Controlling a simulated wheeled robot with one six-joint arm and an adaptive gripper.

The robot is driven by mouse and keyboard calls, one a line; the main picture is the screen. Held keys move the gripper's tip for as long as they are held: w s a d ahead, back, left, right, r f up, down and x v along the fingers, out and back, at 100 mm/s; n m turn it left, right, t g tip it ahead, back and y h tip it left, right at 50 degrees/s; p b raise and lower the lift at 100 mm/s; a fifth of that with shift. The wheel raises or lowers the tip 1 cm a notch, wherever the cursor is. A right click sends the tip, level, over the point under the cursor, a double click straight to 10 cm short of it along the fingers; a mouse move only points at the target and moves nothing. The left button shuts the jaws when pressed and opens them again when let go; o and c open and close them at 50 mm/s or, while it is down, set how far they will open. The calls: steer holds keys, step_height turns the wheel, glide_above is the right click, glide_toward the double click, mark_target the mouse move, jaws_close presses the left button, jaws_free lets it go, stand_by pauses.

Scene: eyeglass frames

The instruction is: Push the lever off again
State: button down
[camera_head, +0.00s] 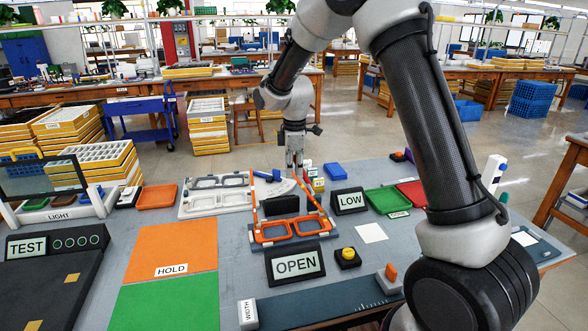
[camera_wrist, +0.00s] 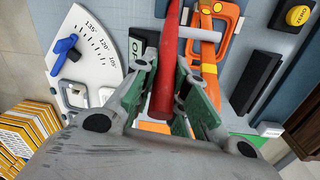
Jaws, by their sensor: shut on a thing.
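My gripper (camera_head: 294,162) points down over the back of the table. In the wrist view its fingers (camera_wrist: 168,66) are closed on a red, tapered bar (camera_wrist: 166,80), which runs away from the camera. The bar's far end leaves the picture. In the head view I cannot pick out this bar clearly. A blue lever (camera_wrist: 66,47) lies on a white angle dial (camera_wrist: 82,70), left of the fingers and apart from them. Orange glasses (camera_head: 290,230) sit in a fixture in front of the gripper, their temples standing up.
An OPEN sign (camera_head: 296,265), a yellow button (camera_head: 348,253) and a LOW sign (camera_head: 350,201) stand near the glasses. Small red and yellow items (camera_head: 318,184) stand close beside the gripper. Green (camera_head: 388,200) and orange (camera_head: 157,196) trays lie either side. The orange HOLD mat (camera_head: 172,245) is bare.

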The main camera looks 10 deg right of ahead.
steer(key=shift+d+r, duration=0.1)
steer(key=shift+d+r+y, duration=0.2)
steer(key=shift+d+y, duration=0.2)
steer(key=shift+d, duration=0.1)
steer(key=d+f+y, duration=0.2)
steer(key=d+y, duration=1)
steer(key=d, duration=0.5)
steer(key=shift+f+m+y, duration=0.25)
steer(key=shift+m+y, duration=0.05)
steer(key=c, duration=1.4)
jaws_free()
